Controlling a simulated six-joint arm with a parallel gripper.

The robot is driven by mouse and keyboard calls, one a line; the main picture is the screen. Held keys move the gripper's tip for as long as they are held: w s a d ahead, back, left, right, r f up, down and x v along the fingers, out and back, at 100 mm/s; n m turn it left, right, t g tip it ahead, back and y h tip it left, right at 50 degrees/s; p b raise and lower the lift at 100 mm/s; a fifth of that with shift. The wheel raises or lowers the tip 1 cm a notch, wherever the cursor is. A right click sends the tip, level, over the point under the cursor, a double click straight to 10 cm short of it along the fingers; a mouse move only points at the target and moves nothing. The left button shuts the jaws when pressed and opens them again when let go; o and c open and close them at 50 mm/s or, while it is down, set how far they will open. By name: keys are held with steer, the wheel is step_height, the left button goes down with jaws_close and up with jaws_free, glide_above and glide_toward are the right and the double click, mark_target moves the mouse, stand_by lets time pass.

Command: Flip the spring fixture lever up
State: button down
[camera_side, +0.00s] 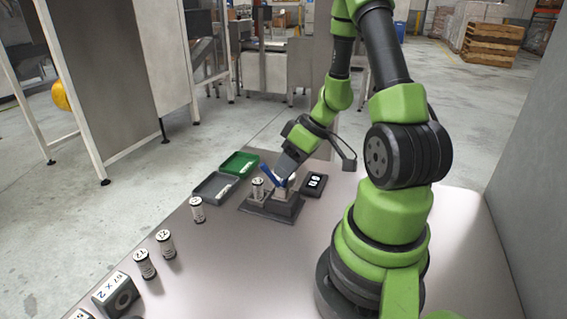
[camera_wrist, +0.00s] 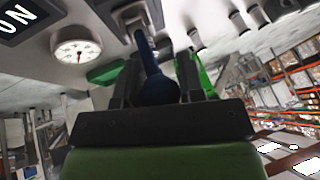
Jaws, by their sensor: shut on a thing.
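The spring fixture (camera_side: 271,206) is a dark grey block on the table, left of my arm in the side view. Its blue lever (camera_side: 267,171) slants up and to the left beside my gripper (camera_side: 281,180). In the wrist view the lever (camera_wrist: 157,84) is a dark blue handle between the two dark fingers of my gripper (camera_wrist: 157,88). The gripper is shut on the lever. The fingers hide part of the lever, and its pivot is hard to make out.
A labelled cylinder (camera_side: 257,189) stands on the fixture's left side. A grey tray (camera_side: 214,187) and a green tray (camera_side: 239,163) lie left of it. A black sign (camera_side: 314,183) lies right. More cylinders (camera_side: 166,243) stand in front left. A round dial (camera_wrist: 77,51) shows in the wrist view.

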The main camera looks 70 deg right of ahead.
steer(key=shift+s+t, duration=0.25)
steer(key=shift+t, duration=0.35)
steer(key=c, duration=0.8)
jaws_free()
steer(key=shift+f, duration=0.1)
steer(key=shift+o, duration=0.2)
steer(key=shift+s, duration=0.1)
steer(key=shift+s+d+r, duration=0.15)
steer(key=shift+r, duration=0.25)
step_height(320, 180, up, 9)
steer(key=s, duration=0.1)
steer(key=shift+s+d+f, duration=0.15)
steer(key=shift+d, duration=0.05)
